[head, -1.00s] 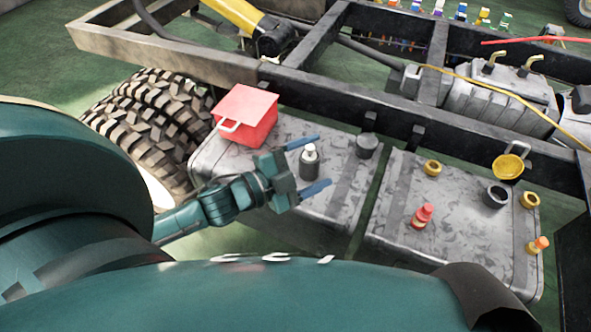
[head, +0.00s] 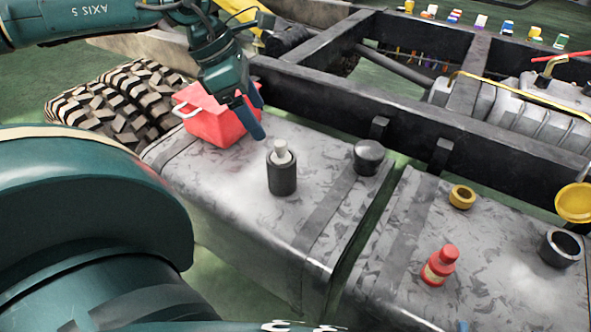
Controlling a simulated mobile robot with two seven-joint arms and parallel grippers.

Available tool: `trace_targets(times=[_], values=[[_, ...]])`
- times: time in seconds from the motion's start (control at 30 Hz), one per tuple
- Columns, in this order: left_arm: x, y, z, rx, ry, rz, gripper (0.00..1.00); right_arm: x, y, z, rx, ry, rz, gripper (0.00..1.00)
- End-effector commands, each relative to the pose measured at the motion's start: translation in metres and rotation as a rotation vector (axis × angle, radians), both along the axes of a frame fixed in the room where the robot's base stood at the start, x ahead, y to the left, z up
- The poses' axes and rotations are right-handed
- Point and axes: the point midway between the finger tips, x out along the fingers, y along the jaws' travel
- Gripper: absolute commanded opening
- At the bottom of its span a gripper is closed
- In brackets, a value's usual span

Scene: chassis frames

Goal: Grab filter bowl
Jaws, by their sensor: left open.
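A dark cylinder with a pale top (head: 282,178) stands upright on the left grey tank (head: 235,208). A hollow dark cup (head: 561,250) stands on the right tank (head: 405,255). I cannot tell from looks alone which of these is the filter bowl. My left gripper (head: 257,117) points down from the upper left, open and empty. In the picture it overlaps the right side of a red box (head: 210,122) and is up and left of the dark cylinder, apart from it. My right gripper is not in view.
A dark round cap (head: 369,157) is at the left tank's back right. The right tank carries a red bottle (head: 440,265), a yellow ring (head: 462,196) and a yellow funnel-like piece (head: 575,203). A black chassis rail (head: 400,128) runs behind the tanks; a treaded tyre (head: 115,108) is left.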

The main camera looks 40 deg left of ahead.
Motion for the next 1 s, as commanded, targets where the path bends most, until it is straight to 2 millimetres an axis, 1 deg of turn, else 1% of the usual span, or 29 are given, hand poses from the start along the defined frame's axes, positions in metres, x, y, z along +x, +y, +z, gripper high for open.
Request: trace_targets(times=[0.07,0.17,0.3,0.37,0.53,0.77,0.87,1.0], values=[[0.001,0.001,-0.008,0.018,0.001,-0.003,0.77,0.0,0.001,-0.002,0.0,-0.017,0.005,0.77],[0.004,-0.004,-0.025,0.017,0.005,-0.003,0.77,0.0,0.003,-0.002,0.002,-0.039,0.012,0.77],[0.012,-0.012,-0.052,0.011,0.005,-0.003,0.77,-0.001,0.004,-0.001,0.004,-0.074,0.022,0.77],[0.015,-0.015,-0.054,0.009,0.001,-0.006,0.77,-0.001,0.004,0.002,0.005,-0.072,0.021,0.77],[0.018,-0.018,-0.066,0.01,0.001,-0.006,0.77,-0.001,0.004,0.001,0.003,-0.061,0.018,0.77],[0.02,-0.019,-0.074,0.014,0.001,0.001,0.77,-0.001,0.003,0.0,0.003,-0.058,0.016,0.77],[0.021,-0.023,-0.084,0.01,-0.001,0.0,0.77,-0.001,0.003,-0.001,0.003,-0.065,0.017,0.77],[0.023,-0.03,-0.107,0.009,0.0,0.0,0.77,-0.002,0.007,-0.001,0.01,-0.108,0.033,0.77]])
